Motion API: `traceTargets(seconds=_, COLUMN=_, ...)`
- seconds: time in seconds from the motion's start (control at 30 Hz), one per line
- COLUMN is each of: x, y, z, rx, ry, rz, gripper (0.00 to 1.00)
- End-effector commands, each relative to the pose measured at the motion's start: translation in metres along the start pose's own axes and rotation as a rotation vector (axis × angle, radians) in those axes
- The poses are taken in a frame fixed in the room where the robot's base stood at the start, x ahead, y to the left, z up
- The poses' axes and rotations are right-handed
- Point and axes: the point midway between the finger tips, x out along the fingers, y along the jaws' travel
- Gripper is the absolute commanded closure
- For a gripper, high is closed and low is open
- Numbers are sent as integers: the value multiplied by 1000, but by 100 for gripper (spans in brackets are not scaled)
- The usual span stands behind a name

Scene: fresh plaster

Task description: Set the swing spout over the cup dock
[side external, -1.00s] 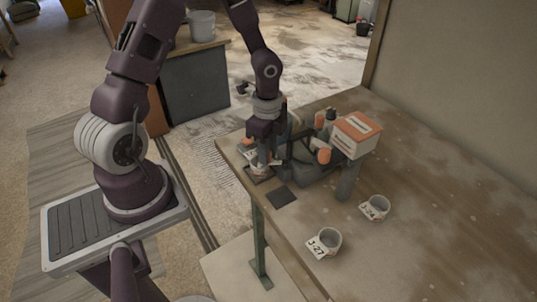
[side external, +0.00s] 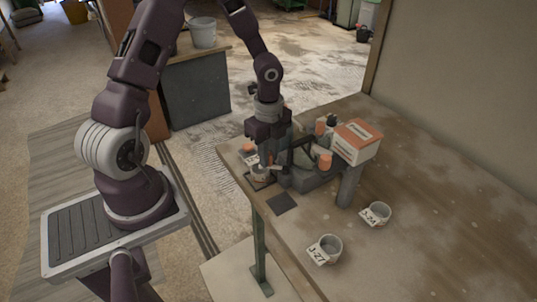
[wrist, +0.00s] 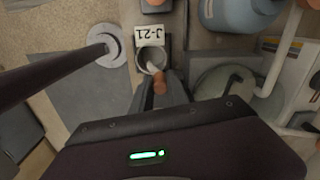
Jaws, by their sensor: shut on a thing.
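My gripper (side external: 268,162) is at the near left end of the grey machine on the table. In the wrist view its fingers (wrist: 160,92) are shut around the orange-brown end of the swing spout (wrist: 159,83). The spout's pale tube reaches over the mouth of a white cup (wrist: 150,60) tagged J-21. In the side view this cup (side external: 260,173) stands on a dark pad, apparently the cup dock (side external: 257,184), close below my gripper. The fingers hide part of the spout, so its exact alignment with the dock is unclear.
Cups tagged J-27 (side external: 329,247) and J-24 (side external: 377,213) stand on the open table. An empty dark pad (side external: 281,203) lies near the front edge. A white box with an orange top (side external: 357,141) and orange-capped parts stand beside the machine. The right side of the table is clear.

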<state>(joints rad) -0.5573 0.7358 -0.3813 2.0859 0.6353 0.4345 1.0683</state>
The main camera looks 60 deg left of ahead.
Motion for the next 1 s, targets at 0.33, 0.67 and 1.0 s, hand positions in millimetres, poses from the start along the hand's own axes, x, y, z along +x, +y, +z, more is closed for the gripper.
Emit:
traceTargets(seconds=0.33, x=0, y=-1, z=0, rx=-1, ry=0, rz=-3, gripper=59)
traceTargets(seconds=0.67, x=-22, y=-2, z=1, rx=-3, ry=-1, rz=-6, gripper=59)
traceTargets(seconds=1.0, x=-71, y=-1, z=0, rx=-1, ry=-1, rz=-3, gripper=59)
